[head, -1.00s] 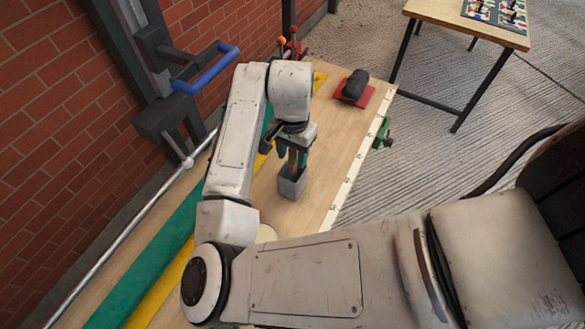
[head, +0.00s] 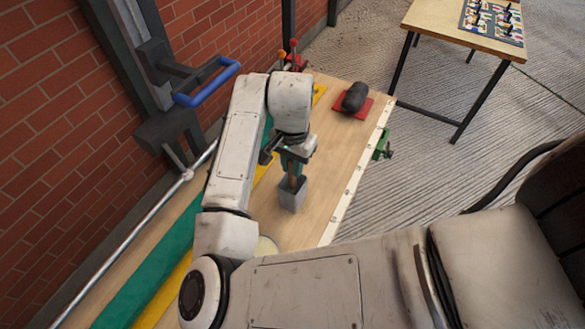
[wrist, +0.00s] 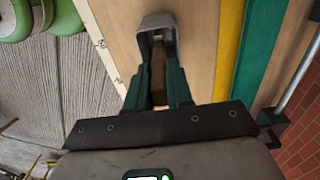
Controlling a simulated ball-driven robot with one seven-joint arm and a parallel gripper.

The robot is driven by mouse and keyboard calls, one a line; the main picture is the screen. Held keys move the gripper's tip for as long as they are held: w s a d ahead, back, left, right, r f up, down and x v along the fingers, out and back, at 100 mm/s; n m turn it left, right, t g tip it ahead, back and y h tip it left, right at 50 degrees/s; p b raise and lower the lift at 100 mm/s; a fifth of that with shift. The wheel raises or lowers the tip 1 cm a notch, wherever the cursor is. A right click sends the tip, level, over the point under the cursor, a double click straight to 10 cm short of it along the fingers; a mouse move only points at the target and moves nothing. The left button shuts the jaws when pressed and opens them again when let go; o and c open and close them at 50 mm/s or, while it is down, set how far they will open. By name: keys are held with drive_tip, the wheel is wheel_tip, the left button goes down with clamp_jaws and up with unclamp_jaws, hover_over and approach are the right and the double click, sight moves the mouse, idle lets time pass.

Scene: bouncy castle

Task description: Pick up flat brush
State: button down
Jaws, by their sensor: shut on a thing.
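A grey open-topped holder (head: 292,197) stands on the wooden bench in the head view. It also shows in the wrist view (wrist: 146,24), beyond my fingertips. A brown handle, apparently of the flat brush (wrist: 158,85), shows between my fingers and runs into the holder. My gripper (head: 292,174) is directly above the holder, pointing down. In the wrist view its green fingers (wrist: 159,80) are shut on the brush handle. The brush's lower end is hidden in the holder.
The bench (head: 325,150) has green (head: 148,270) and yellow strips at left. A dark object (head: 355,96) lies on a red pad at the far end. A green clamp (head: 383,146) is on the right edge. A brick wall (head: 60,120) and blue handle (head: 210,84) stand at left.

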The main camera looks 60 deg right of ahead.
wheel_tip(320, 180, up, 18)
drive_tip(key=shift+f, duration=0.2)
drive_tip(key=shift+s, duration=0.1)
idle(0.7)
